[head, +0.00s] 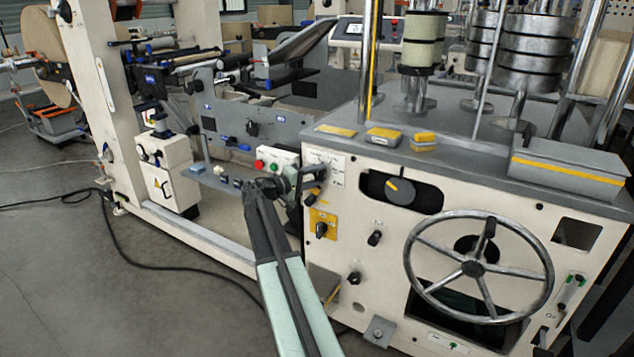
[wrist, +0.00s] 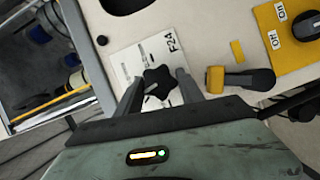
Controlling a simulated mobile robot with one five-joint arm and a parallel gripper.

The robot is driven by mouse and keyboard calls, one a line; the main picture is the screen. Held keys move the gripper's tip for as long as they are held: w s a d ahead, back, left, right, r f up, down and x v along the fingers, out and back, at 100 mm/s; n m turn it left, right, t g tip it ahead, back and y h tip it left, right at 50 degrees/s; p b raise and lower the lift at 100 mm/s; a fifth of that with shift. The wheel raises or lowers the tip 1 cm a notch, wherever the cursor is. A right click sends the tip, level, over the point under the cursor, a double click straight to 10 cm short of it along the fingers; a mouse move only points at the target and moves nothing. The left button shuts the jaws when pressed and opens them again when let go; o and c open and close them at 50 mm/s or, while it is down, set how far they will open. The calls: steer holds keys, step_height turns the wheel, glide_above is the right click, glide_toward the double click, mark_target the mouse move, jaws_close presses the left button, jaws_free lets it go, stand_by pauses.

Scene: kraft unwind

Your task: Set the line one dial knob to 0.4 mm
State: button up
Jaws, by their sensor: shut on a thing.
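A black star-shaped knob (wrist: 158,82) sits on a white label plate (wrist: 130,68) on the cream machine panel, with small printed text beside it. My gripper (wrist: 160,88) has one finger on each side of this knob and is shut on it. In the head view my gripper (head: 302,180) reaches the left edge of the cream cabinet, at the lower part of the label plate (head: 324,160). There the arm and jaws hide the knob. I cannot read a dial value or a 0.4 mm mark.
An orange-and-black lever (wrist: 240,80) stands just right of the jaws, near a yellow switch plate (wrist: 285,35). The cabinet front carries a large handwheel (head: 478,268) and a black dial with an orange pointer (head: 400,190). Grey floor (head: 60,270) is open at left, crossed by a black cable.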

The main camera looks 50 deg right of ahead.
steer(key=shift+f+n+h+b, duration=0.15)
steer(key=shift+n+h+b, duration=0.45)
steer(key=shift+n+b, duration=0.7)
steer(key=shift+n, duration=0.4)
steer(key=o, duration=1.4)
steer(key=a, duration=0.5)
steer(key=w+a, duration=0.1)
steer(key=a, duration=0.1)
steer(key=shift+w+a+f, duration=0.1)
steer(key=shift+a+f, duration=0.05)
steer(key=shift+a, duration=0.2)
